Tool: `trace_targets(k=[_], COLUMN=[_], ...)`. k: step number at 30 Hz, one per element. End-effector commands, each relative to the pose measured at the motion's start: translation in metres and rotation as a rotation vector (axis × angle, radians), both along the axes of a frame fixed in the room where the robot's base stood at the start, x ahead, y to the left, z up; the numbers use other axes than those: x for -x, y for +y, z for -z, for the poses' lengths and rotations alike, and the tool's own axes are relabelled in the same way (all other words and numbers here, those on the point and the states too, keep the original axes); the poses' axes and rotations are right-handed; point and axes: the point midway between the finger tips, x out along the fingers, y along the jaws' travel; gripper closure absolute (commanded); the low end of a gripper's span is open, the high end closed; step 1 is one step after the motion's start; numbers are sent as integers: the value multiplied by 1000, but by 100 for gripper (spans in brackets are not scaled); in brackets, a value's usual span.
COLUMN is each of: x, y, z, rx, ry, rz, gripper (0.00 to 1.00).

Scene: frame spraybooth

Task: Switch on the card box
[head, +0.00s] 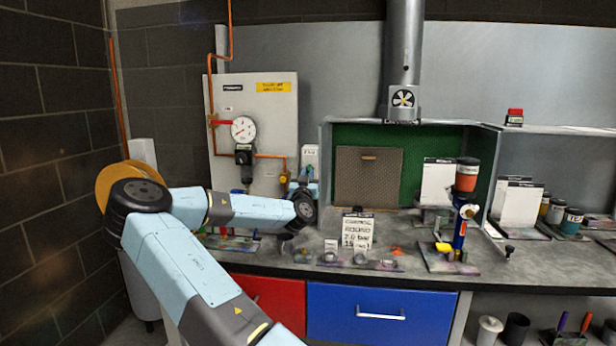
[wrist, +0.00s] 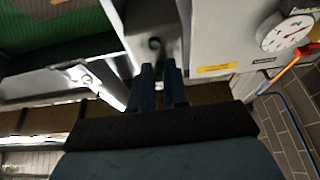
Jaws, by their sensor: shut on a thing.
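A small white box (head: 310,154) with dark lettering is on the back wall, between the gauge panel and the green-backed booth. It looks like the card box; its lettering is too small to read. In the wrist view a pale box (wrist: 143,18) with a small dark hooked mark lies just beyond my fingertips, probably the same box. My gripper (head: 304,186) is just below and in front of the box, hiding its lower part. Its blue fingers (wrist: 162,70) are close together and point at the box.
The gauge panel (head: 285,118) with a pressure gauge (head: 243,129) and orange pipes stands close left of my gripper. The booth's left wall (head: 325,170) is close on the right. Below, the bench (head: 300,262) carries a sign (head: 357,231) and several small cups.

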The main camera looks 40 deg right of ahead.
Motion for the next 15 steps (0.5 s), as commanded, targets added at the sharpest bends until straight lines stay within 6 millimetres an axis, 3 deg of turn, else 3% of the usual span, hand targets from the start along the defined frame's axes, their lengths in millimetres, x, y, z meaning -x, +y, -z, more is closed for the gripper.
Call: trace_targets(k=[15], x=[1], y=[4], z=[-9], rx=[-123], ry=[97], rz=[-4], gripper=[100])
